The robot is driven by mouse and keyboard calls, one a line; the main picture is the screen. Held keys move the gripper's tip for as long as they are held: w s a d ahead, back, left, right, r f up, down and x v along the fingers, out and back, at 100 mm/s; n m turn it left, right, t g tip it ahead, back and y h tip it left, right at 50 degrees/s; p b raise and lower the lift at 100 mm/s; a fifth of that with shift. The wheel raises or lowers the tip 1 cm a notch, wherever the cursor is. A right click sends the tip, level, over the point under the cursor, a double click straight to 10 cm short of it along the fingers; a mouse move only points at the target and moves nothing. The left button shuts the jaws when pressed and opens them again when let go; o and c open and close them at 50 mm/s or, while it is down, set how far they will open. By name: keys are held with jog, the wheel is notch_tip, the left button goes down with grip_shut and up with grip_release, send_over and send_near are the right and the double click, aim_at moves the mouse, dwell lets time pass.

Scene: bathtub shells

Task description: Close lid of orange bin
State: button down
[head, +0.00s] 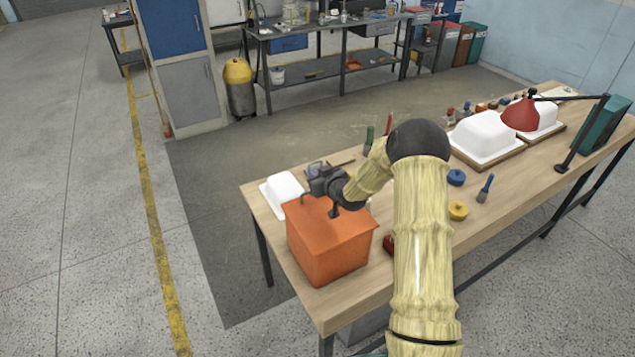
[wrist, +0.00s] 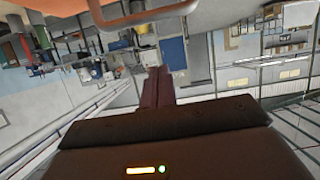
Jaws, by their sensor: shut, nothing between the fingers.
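The orange bin (head: 328,255) stands on the near left end of the wooden table in the head view. An orange face covers its top, overhanging slightly at the right. My gripper and arm hide its back part, so I cannot tell whether the lid is fully down. A blurred orange-brown bar (wrist: 140,14) crosses the top of that view.
A white rounded block (head: 281,190) lies behind the bin's left side. A blue disc (head: 456,177), a yellow disc (head: 458,211) and a blue-handled brush (head: 486,188) lie to the right. White shells (head: 485,135) and a red lamp (head: 520,116) stand farther right. The floor left of the table is clear.

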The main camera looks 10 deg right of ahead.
jog(key=b+v, duration=0.3)
jog(key=v, duration=0.7)
jog(key=shift+b, duration=0.3)
jog(key=shift+w+r, duration=0.1)
jog(key=shift+w, duration=0.05)
jog(key=s+a+r+m+g+h, duration=0.1)
jog(key=s+g, duration=0.4)
jog(key=s, duration=1)
jog(key=s+a+r+m+g+h, duration=0.1)
jog(key=s+g, duration=0.4)
jog(key=s, duration=1)
jog(key=shift+s+a+m+g+h, duration=0.3)
jog(key=shift+a+m+h, duration=0.1)
jog(key=shift+m+h, duration=0.6)
